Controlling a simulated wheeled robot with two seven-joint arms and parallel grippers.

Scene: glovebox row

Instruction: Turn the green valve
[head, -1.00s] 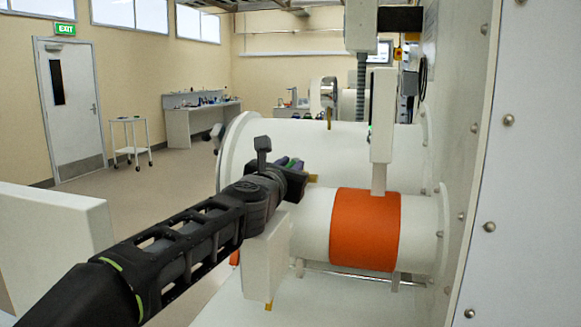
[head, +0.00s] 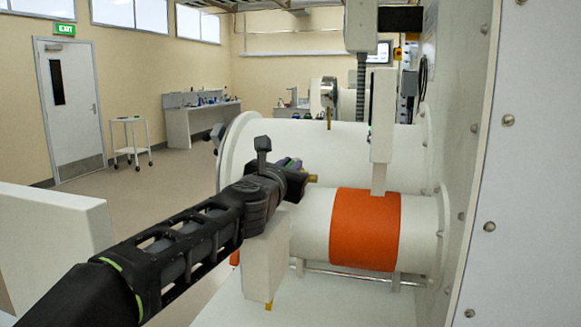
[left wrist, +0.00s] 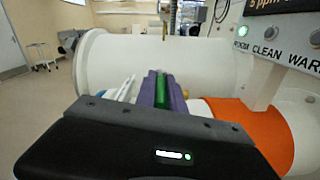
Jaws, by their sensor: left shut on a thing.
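The green valve (left wrist: 161,92) shows in the left wrist view as a green bar between the purple finger pads of my left gripper (left wrist: 160,95). The gripper is shut on it. In the head view my left gripper (head: 292,172) reaches in from the left, in front of the large white cylinder and above the smaller one. The valve is mostly hidden there by the gripper; a brass-coloured tip (head: 312,178) shows just past the fingers. My right gripper is not in view.
A white cylinder with an orange band (head: 364,230) lies right of the gripper. The large white cylinder (head: 345,150) is behind it. A white upright box (head: 382,115) stands above the band. A riveted white panel (head: 530,170) closes the right side. Open floor lies left, near a trolley (head: 130,140).

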